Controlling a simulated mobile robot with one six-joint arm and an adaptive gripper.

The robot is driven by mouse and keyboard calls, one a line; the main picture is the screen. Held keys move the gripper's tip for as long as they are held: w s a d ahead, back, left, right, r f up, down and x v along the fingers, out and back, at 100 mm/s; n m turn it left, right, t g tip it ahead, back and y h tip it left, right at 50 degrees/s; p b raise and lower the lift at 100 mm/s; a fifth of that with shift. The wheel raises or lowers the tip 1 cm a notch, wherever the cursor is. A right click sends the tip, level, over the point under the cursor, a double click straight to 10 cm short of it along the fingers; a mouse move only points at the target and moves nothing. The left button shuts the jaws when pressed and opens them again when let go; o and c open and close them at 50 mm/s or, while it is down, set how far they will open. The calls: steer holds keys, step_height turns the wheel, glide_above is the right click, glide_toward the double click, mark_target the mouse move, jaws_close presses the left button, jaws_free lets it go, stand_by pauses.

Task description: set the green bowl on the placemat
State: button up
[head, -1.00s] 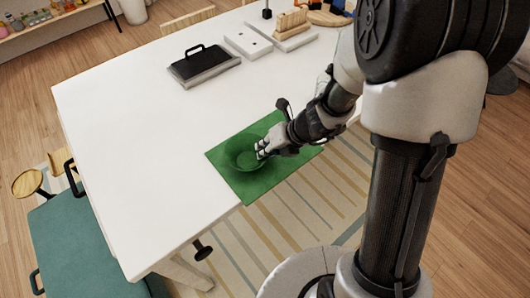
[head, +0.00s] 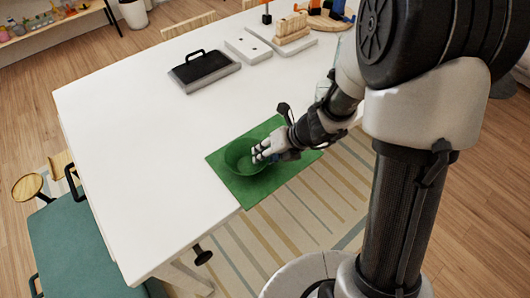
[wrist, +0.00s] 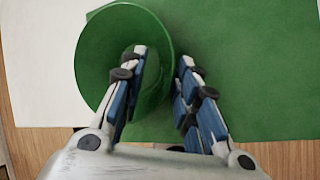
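The green bowl (head: 236,158) appears to sit upright on the green placemat (head: 249,194), towards its left part, at the table's near edge. In the wrist view the bowl (wrist: 100,55) fills the upper left, with the placemat (wrist: 265,80) under and right of it. My gripper (head: 261,156) reaches in from the right at the bowl's right side. In the wrist view my gripper (wrist: 163,58) is open, one finger inside the bowl and one outside, with the bowl's right wall between them. Gaps show between the fingertips and the wall. The bowl's base is partly hidden.
The white table (head: 140,150) is clear left of the placemat. A black-topped tray with a handle (head: 204,71), white boards (head: 249,45) and a wooden rack (head: 291,28) stand towards the back. A teal bench (head: 85,245) is at the lower left.

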steer(key=p+v, duration=0.6)
steer(key=v, duration=0.6)
steer(key=s+a+r+n, duration=0.3)
steer(key=s+r+n, duration=0.55)
steer(key=n, duration=0.65)
steer(key=s+d+r+n+h, duration=0.3)
steer(key=s+r+n, duration=0.1)
steer(key=n, duration=0.6)
steer(key=s+d+r+n+t+h, duration=0.1)
steer(key=s+d+r+n, duration=0.3)
steer(key=n, duration=0.5)
steer(key=shift+s+r+n+h, duration=0.4)
steer(key=shift+s+r+h, duration=0.15)
steer(key=shift+h, duration=0.35)
steer(key=shift+f+b, duration=0.6)
steer(key=shift+b, duration=0.25)
